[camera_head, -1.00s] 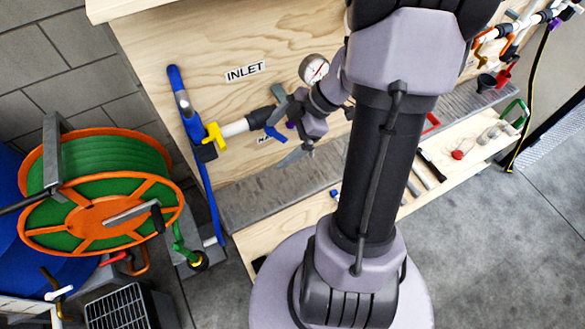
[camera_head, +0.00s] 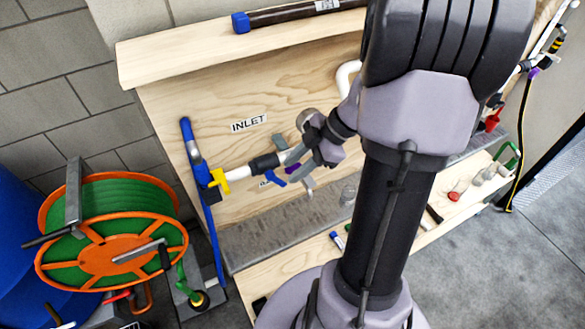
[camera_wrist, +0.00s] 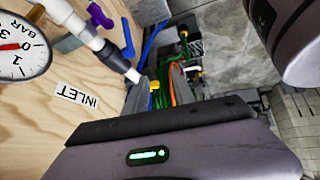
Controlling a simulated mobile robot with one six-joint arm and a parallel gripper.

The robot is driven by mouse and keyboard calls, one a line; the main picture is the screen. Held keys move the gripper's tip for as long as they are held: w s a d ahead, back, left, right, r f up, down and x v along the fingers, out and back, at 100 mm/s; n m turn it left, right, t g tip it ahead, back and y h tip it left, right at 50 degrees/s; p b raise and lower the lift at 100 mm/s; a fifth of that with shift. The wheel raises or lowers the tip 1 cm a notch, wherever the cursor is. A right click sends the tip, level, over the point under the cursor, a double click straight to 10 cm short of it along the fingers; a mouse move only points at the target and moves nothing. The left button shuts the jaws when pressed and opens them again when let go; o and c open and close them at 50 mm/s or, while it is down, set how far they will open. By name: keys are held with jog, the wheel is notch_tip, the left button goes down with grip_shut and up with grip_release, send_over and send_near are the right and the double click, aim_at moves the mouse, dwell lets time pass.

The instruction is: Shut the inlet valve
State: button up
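The INLET label (camera_head: 249,123) is on the plywood panel above a white pipe (camera_head: 238,174). This pipe carries a yellow handle (camera_head: 218,182) at its left end, a black fitting (camera_head: 265,162) and a blue lever (camera_head: 273,179) angled down. A purple handle (camera_head: 292,169) is partly hidden by my gripper. My gripper (camera_head: 297,172) is in front of the pipe, right of the blue lever, its fingers apart and empty. In the wrist view the yellow handle (camera_wrist: 155,88) shows beyond and between the fingertips; the blue lever (camera_wrist: 128,38) is above them. Which handle is the inlet valve's is not marked clearly.
A pressure gauge (camera_wrist: 20,48) is on the panel. A plywood shelf (camera_head: 240,50) overhangs above. Small tools lie on the lower bench (camera_head: 262,272). My arm hides the panel's middle.

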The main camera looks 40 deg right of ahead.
aim_at(278, 181)
jog(key=shift+w+f+b, duration=0.1)
jog(key=shift+f+b, duration=0.1)
jog(key=shift+b, duration=0.2)
jog(key=shift+r, duration=0.15)
jog(key=shift+d+f, duration=0.1)
jog(key=shift+f, duration=0.1)
jog(key=shift+c, duration=1.3)
jog(key=d+f+m+t, duration=0.1)
jog(key=f+m, duration=0.1)
jog(key=m, duration=0.1)
jog(key=s+f+m+t+y+b, duration=0.1)
jog(key=f+m, duration=0.1)
jog(key=m, duration=0.1)
jog(key=d+f+m+t+b, duration=0.1)
jog(key=f+m, duration=0.1)
jog(key=m, duration=0.1)
jog(key=shift+s+d+f+m+y, duration=0.1)
jog(key=shift+s+d+m+y, duration=0.05)
jog(key=shift+d+m+y, duration=0.25)
grip_shut()
jog(key=s+d+f+m+t+h+b, duration=0.15)
jog(key=d+f+m+t, duration=0.4)
jog(key=m, duration=0.55)
jog(key=x, duration=0.9)
jog(key=shift+w+a+g, duration=0.2)
jog(key=shift+w+g, duration=0.05)
jog(key=shift+g, duration=0.1)
jog(key=shift+b, duration=0.35)
